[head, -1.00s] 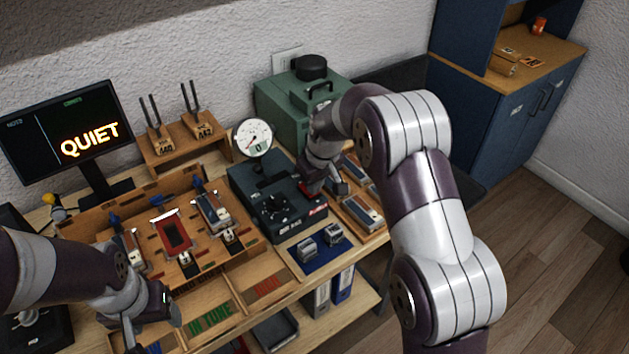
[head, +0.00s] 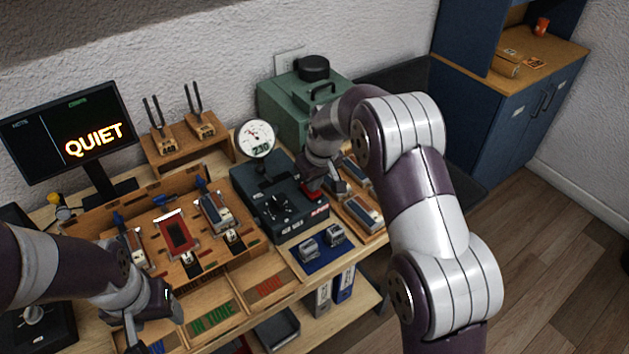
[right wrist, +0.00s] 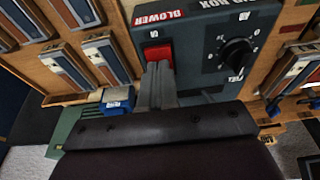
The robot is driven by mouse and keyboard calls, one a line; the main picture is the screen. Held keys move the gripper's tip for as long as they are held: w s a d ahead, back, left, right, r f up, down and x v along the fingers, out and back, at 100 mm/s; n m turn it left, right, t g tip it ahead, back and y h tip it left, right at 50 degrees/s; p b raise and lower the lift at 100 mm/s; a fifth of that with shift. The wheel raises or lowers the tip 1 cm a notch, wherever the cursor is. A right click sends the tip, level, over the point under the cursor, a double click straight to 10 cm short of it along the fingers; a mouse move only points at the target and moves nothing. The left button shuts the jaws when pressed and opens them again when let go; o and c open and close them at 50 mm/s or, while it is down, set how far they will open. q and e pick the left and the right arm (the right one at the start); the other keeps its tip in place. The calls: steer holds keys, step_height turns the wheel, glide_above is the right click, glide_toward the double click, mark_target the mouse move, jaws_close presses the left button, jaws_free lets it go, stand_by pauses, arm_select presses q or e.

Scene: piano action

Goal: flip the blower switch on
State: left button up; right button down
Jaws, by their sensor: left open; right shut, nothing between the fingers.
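The blower switch (right wrist: 158,52) is a red rocker on the dark wind box (head: 262,190), beside the red BLOWER label (right wrist: 160,17). My right gripper (right wrist: 157,68) is shut and empty. Its fingertips are at the edge of the red rocker and appear to touch it, covering part of it. In the head view my right gripper mostly hides the switch. The round gauge (head: 256,138) on the box reads about 230. My left gripper (head: 152,320) is open and empty over the front left of the bench.
A black knob (right wrist: 237,52) sits beside the switch. Reed blocks lie in a wooden tray (right wrist: 75,97) close to my right gripper. A green machine (head: 285,105) stands behind. The monitor (head: 70,130) shows QUIET. Two tuning forks (head: 180,120) stand at the back.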

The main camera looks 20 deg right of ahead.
steer(key=p+v, duration=0.2)
steer(key=w+p+v, duration=0.1)
steer(key=p+v, duration=0.1)
steer(key=shift+s+a+r, duration=0.1)
steer(key=shift+a+r, duration=0.1)
steer(key=shift+r, duration=0.25)
steer(key=shift+s+d+r+b, duration=0.3)
steer(key=shift+s+b, duration=0.15)
steer(key=shift+b, duration=0.2)
steer(key=w+a+b+v, duration=0.1)
steer(key=v, duration=0.6)
glide_above(317, 195)
steer(key=s+d, duration=0.1)
steer(key=s, duration=0.2)
steer(key=shift+s+d+r, duration=0.15)
steer(key=shift+s+r, duration=0.15)
steer(key=shift+s, duration=0.1)
